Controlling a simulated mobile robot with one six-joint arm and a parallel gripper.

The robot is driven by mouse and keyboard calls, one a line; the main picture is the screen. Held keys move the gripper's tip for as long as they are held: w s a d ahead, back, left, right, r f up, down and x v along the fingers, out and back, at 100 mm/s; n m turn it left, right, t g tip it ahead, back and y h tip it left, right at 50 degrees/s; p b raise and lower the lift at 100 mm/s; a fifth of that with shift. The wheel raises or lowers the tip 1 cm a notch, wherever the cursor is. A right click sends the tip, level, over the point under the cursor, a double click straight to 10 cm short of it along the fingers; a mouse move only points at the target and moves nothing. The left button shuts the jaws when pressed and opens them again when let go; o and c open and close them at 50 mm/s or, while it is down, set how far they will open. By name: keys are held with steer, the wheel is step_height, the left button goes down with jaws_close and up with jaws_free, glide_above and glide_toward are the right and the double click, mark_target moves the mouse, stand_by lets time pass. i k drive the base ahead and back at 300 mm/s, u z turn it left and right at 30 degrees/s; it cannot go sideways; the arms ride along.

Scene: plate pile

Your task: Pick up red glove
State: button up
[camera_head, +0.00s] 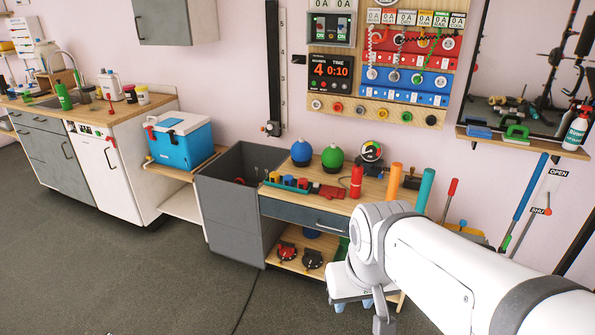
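A small flat red item (332,192) lies on the wooden top of the workbench, left of a red bottle. It may be the red glove, but it is too small to be sure. My arm comes in from the lower right, and its bent joint is in front of the bench's right end. The end of my arm is low in the picture, below that joint. The fingers cannot be made out clearly, so I cannot tell whether my gripper is open or shut. The red item is up and to the left of my arm, apart from it.
The workbench (281,209) also bears blue and green round flasks, a tray of coloured blocks, a red bottle (356,181) and upright orange and teal tubes. A grey bin (226,221) stands at its left. Two round items lie on its lower shelf. The floor (120,270) at front left is clear.

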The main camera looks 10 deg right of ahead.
mark_target(328, 191)
steer(key=u, duration=0.65)
steer(key=i, duration=2.65)
steer(key=z, duration=2.1)
steer(key=i, duration=0.5)
steer(key=u, duration=0.1)
